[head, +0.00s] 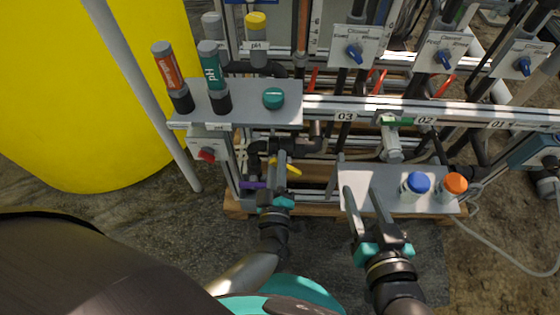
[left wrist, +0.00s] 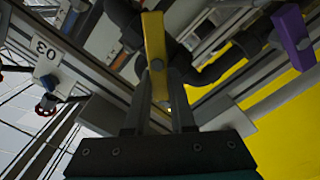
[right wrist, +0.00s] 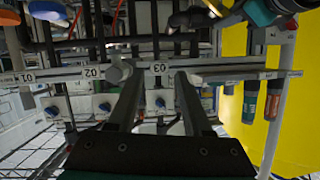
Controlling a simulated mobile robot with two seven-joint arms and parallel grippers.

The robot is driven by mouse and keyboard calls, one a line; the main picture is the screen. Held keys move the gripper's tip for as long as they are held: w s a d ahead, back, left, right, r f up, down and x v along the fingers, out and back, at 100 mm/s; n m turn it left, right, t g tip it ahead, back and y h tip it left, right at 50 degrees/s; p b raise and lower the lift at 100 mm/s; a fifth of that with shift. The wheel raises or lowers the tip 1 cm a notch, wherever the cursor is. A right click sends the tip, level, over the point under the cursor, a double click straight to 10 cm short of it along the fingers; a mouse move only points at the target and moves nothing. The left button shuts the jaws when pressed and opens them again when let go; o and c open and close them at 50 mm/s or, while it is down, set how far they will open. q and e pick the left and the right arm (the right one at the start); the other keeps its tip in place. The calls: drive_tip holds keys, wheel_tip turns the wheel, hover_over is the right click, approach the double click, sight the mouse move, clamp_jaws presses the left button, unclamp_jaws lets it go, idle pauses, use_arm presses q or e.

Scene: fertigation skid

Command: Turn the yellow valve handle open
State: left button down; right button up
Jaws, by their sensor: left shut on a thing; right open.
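The yellow valve handle (head: 291,168) is on the dark piping low at the left part of the skid, partly hidden by my left gripper. In the left wrist view the yellow handle (left wrist: 155,58) is a flat bar with a round bolt, one end reaching down between the fingers. My left gripper (head: 278,160) is shut on this bar; its fingers (left wrist: 160,115) lie on both sides of it. My right gripper (head: 363,192) is open and empty, over the front shelf. In the right wrist view its fingers (right wrist: 155,85) are spread with nothing between.
A purple handle (head: 252,185) is left of the yellow one, also in the left wrist view (left wrist: 292,35). The grey shelf (head: 380,174) carries blue-capped (head: 416,183) and orange-capped (head: 454,184) bottles. A rail (head: 325,103) runs above. A yellow tank (head: 80,120) stands left.

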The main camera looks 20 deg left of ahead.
use_arm(q)
drive_tip(key=n, duration=0.3)
drive_tip(key=f+n+b, duration=0.1)
drive_tip(key=shift+s+a+n, duration=0.1)
drive_tip(key=shift+a+n, duration=0.15)
drive_tip(key=shift+n, duration=0.05)
drive_tip(key=shift+f+n, duration=0.25)
drive_tip(key=shift+n, duration=0.85)
drive_tip(key=shift+f+n, duration=0.15)
drive_tip(key=shift+n, duration=0.65)
use_arm(e)
drive_tip(key=shift+s+a+r+m+t+y, duration=0.15)
drive_tip(key=shift+s+a+r+t+y, duration=0.25)
drive_tip(key=shift+t, duration=0.3)
drive_tip(key=shift+s+a+r+m+t+y, duration=0.2)
drive_tip(key=shift+a+r+t, duration=0.25)
drive_tip(key=shift+t, duration=0.25)
use_arm(q)
drive_tip(key=c, duration=0.8)
unclamp_jaws()
drive_tip(key=shift+o, duration=0.2)
